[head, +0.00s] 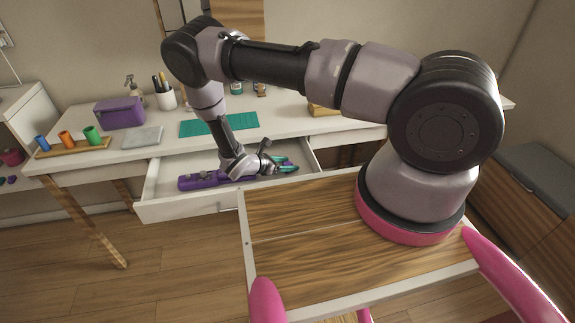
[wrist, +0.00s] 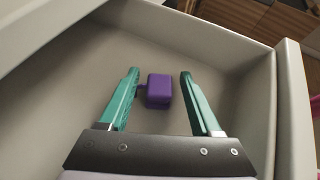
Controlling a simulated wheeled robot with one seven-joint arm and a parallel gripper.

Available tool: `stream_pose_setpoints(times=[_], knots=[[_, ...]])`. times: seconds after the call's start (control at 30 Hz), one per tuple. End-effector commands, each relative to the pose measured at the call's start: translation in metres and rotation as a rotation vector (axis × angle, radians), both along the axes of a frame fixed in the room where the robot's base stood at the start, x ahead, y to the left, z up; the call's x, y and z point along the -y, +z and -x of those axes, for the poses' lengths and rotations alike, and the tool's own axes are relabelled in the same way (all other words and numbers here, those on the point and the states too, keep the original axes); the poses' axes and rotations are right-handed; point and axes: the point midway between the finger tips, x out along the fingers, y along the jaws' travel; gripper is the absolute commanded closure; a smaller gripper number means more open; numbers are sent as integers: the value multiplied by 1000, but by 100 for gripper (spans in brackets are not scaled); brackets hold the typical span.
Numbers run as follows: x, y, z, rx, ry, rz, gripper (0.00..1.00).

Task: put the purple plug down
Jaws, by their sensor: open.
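The purple plug (wrist: 159,91) is a small block with a short stub on its left side. In the wrist view it lies on the bare floor of the open drawer (head: 150,208), between my two teal fingers, with a gap on each side. My gripper (wrist: 160,85) is open around it and holds nothing. In the head view my gripper (head: 286,165) reaches low into the right part of the drawer. I cannot make out the plug there; the gripper seems to hide it.
A long purple strip (head: 200,181) lies in the drawer's left part. The drawer walls (wrist: 225,42) stand close around my gripper. On the desk above are a purple box (head: 121,113), a teal mat (head: 240,124), a grey slab (head: 143,136) and a rack of coloured cylinders (head: 75,147).

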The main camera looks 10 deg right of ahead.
Motion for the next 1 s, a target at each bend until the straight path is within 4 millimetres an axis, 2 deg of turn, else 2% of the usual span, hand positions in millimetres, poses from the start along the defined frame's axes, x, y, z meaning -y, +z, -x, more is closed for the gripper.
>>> stream_pose_setpoints(times=[0.4,0.53,0.7,1.0], knots=[[-67,38,29,1,4,-4,35],[-83,48,37,0,4,-2,35],[-94,55,42,0,1,-1,35],[-96,61,41,7,-16,-14,35]])
